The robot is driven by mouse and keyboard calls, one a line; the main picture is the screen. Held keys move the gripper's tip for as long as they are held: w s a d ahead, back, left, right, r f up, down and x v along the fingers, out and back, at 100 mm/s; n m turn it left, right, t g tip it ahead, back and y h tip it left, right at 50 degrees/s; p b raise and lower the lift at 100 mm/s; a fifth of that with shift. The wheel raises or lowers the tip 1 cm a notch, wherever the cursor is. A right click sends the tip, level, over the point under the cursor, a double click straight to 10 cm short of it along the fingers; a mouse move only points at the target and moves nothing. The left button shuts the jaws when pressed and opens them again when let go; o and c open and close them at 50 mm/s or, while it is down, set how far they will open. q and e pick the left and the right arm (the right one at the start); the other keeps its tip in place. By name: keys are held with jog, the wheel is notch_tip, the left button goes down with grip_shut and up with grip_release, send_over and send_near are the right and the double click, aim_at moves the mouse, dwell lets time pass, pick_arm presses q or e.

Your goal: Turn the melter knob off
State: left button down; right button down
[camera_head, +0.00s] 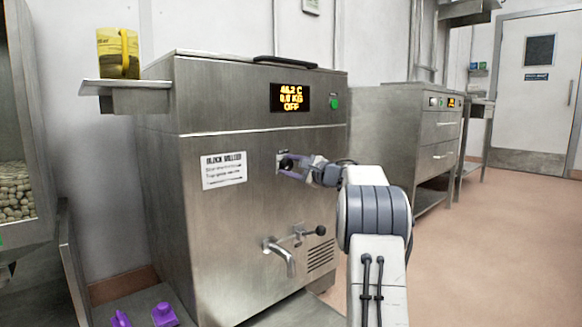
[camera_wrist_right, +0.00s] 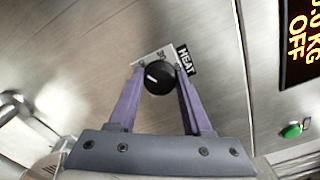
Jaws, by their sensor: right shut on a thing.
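The melter (camera_head: 260,210) is a steel cabinet at the centre of the head view. Its display (camera_head: 290,97) reads 46.2 C, 0.0 KG and OFF. The melter knob (camera_wrist_right: 158,78) is round and black with a white mark, on a plate beside a HEAT label (camera_wrist_right: 186,59) in the right wrist view. My right gripper (camera_wrist_right: 155,80) has its purple fingers on both sides of the knob and is shut on it. In the head view the right gripper (camera_head: 291,166) reaches the melter's front and partly hides the knob. My left gripper is not in view.
A green button (camera_head: 334,103) sits beside the display. A tap (camera_head: 282,254) with a black-tipped lever juts out below my right gripper. Open floor (camera_head: 490,240) lies to the right.

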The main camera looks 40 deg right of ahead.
jog(key=shift+f, duration=0.1)
dwell(0.3)
jog(key=shift+c, duration=1.7)
grip_release()
jog(key=shift+s, duration=0.15)
jog(key=s, duration=1)
jog(key=shift+d, duration=0.4)
